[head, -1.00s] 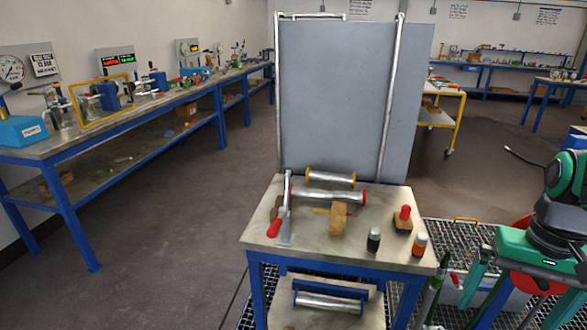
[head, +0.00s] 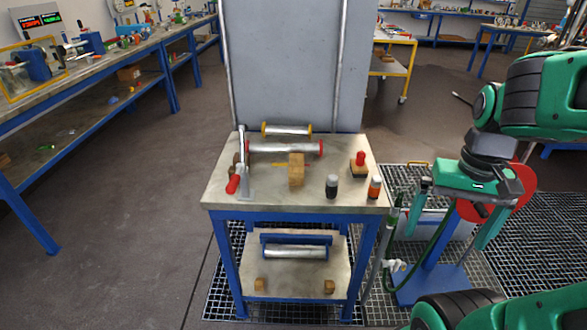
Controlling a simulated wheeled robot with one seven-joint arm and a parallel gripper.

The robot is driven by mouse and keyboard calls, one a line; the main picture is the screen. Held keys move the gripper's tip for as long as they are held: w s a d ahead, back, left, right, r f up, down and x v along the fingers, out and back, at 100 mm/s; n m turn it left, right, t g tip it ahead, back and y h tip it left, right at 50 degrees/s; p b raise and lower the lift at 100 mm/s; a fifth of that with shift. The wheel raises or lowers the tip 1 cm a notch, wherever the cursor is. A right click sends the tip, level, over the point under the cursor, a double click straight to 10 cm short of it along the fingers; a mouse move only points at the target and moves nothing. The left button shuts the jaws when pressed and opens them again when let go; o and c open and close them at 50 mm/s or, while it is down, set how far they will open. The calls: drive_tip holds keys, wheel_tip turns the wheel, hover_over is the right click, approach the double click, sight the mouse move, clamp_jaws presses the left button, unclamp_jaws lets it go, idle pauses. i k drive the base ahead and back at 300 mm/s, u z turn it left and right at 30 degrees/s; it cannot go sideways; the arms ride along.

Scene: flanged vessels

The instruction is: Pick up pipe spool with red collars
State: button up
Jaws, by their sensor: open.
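The pipe spool with red collars (head: 280,148) lies across the top of the small blue-legged table (head: 222,190). It is a silver tube with a red collar showing at its right end; its left end is partly hidden by an upright lever tool with a red handle (head: 232,184). A wooden block (head: 296,172) stands in front of its right half. My gripper (head: 448,222) hangs to the right of the table, pointing down, open and empty, well apart from the spool.
A spool with yellow collars (head: 287,130) lies behind. A spool with blue collars (head: 296,252) lies on the lower shelf. A black-and-grey bottle (head: 332,186), an orange bottle (head: 375,187) and a red-knobbed stamp (head: 359,164) stand at right. A grey panel (head: 290,70) rises behind.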

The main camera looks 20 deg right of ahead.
sight(280, 148)
drive_tip(key=k, duration=0.35)
drive_tip(key=u, duration=0.35)
drive_tip(key=i, duration=1.5)
drive_tip(key=z, duration=0.55)
